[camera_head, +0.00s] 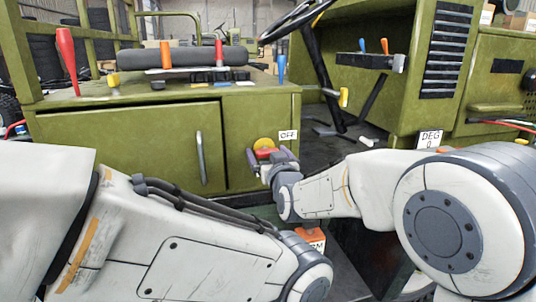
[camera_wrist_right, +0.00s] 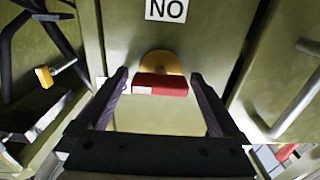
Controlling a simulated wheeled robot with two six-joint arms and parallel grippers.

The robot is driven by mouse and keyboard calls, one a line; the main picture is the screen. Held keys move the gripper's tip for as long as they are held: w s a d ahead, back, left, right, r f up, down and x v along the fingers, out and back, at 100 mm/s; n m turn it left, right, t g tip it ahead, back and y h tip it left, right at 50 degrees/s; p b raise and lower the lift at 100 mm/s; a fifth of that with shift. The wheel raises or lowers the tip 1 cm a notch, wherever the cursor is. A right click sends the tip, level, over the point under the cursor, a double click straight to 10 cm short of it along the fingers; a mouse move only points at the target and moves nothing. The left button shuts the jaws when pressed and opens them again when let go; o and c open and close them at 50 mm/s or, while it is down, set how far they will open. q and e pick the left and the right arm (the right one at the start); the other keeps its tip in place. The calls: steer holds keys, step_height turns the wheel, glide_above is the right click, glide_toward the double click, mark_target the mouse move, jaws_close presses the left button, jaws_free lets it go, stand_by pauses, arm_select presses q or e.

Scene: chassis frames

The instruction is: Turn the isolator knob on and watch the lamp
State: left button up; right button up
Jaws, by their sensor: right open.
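The isolator knob (camera_head: 265,145) is a yellow disc with a red bar on the green cabinet front, partly hidden by my right gripper (camera_head: 267,161). In the right wrist view, the knob's red bar (camera_wrist_right: 160,85) lies level across the picture, with a pale left end. The open fingers of my right gripper (camera_wrist_right: 160,90) stand on either side of it, with gaps visible. A white label (camera_head: 287,135) beside the knob seems to read OFF. Another label (camera_wrist_right: 166,9) appears as NO in the wrist view, likely ON upside down. I cannot identify the lamp. My left arm shows, but not its gripper.
A cabinet door with a grey handle (camera_head: 201,158) is left of the knob. A lever with a yellow end (camera_head: 343,97) sticks out to the right. A DEG 0 label (camera_head: 429,139) is further right. An orange box (camera_head: 312,238) lies low between my arms.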

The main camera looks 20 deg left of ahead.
steer(key=c, duration=1.3)
steer(key=shift+o, duration=0.3)
steer(key=shift+f+m, duration=0.1)
steer(key=shift+m, duration=0.2)
steer(key=m+b, duration=0.3)
steer(key=m, duration=0.1)
steer(key=shift+f+b, duration=0.1)
steer(key=shift+b, duration=0.25)
steer(key=m+b, duration=0.3)
steer(key=m, duration=0.2)
steer(key=m+b, duration=0.5)
steer(key=shift+m+b, duration=1.15)
steer(key=shift+m, duration=0.45)
